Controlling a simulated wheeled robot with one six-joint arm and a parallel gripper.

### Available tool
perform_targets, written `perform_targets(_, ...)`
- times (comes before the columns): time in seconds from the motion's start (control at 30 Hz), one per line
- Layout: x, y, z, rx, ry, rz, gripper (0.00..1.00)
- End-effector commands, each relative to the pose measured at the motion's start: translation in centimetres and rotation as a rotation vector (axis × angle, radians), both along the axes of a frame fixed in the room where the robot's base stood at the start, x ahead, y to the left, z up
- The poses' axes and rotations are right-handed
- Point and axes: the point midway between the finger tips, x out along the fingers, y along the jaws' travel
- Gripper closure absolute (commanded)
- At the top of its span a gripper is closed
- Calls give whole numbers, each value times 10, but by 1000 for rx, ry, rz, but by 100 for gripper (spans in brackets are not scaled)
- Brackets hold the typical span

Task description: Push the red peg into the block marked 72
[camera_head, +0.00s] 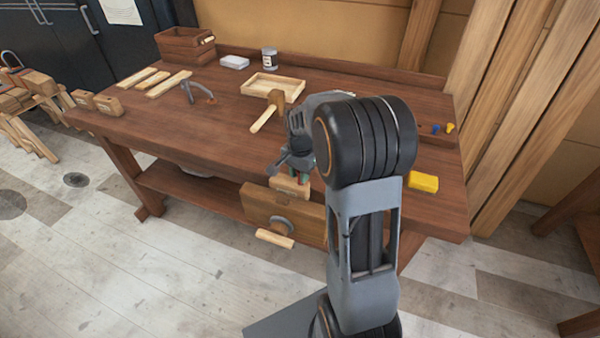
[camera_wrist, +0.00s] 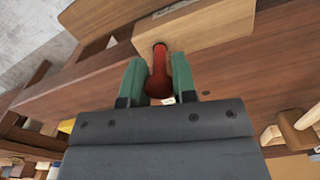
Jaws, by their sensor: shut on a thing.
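The red peg (camera_wrist: 158,75) is upright in the wrist view, between the green fingers of my gripper (camera_wrist: 160,82), which is shut on it. Its far end overlaps the edge of a pale wooden block (camera_wrist: 215,32); I cannot tell whether it has entered a hole. In the head view my gripper (camera_head: 297,174) is at the bench's front edge, just above the pale block (camera_head: 289,187), which sits at the wooden vise (camera_head: 262,205). The number on the block is not readable. The peg is not clear in the head view.
The workbench (camera_head: 225,125) carries a mallet (camera_head: 264,117), a shallow tray (camera_head: 258,85), a clamp (camera_head: 197,92) and a yellow block (camera_head: 423,182). Two small blocks (camera_head: 108,104) stand at its left end. Blue and yellow pegs (camera_head: 442,128) are at the right.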

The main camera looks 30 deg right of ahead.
Motion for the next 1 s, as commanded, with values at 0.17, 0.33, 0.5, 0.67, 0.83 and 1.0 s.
perform_targets(0.17,0,0,-6,0,1,0,96)
perform_targets(0.33,0,0,-10,0,1,0,96)
perform_targets(0.5,0,0,-14,0,1,0,96)
perform_targets(0.67,0,0,-16,0,1,0,96)
perform_targets(0.83,-1,0,-17,1,3,0,65)
perform_targets(1.0,0,0,-16,0,1,0,48)
